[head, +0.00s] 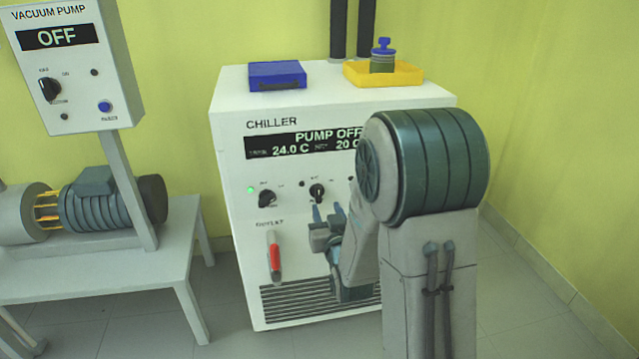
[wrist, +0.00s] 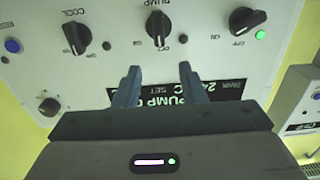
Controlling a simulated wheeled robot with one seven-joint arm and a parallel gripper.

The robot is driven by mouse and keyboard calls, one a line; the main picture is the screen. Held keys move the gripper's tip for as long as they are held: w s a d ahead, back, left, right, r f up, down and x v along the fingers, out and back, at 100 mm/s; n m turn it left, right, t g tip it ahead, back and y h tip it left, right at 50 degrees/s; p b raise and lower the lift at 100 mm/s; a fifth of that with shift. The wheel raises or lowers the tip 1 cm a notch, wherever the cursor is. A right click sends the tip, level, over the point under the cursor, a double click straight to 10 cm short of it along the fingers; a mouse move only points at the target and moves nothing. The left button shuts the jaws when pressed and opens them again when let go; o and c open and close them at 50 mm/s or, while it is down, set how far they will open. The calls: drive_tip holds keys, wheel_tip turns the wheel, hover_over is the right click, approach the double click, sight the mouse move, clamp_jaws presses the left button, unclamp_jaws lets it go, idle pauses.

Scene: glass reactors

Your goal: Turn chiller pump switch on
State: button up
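The white chiller (head: 232,150) stands ahead, and its display (head: 292,142) reads "PUMP OFF" and 24.0 C. The black pump knob (head: 317,193) is the middle knob on its front. In the wrist view, turned upside down, the pump knob (wrist: 158,27) sits under the "PUMP" label, just beyond my fingertips. My gripper (head: 326,212) is just below the knob in the head view. In the wrist view my gripper (wrist: 160,72) is open, its two fingers apart with nothing between them. The fingers appear apart from the knob.
The left knob (head: 267,199) has a lit green lamp beside it. The cool knob (wrist: 76,38) is on the other side of the pump knob. A red-handled outlet valve (head: 274,256) is below. A vacuum pump box (head: 75,75) stands at left.

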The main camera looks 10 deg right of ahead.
sight(319, 190)
drive_tip(key=w+p, duration=0.2)
drive_tip(key=w, duration=0.6)
drive_tip(key=shift+w+p, duration=0.3)
clamp_jaws()
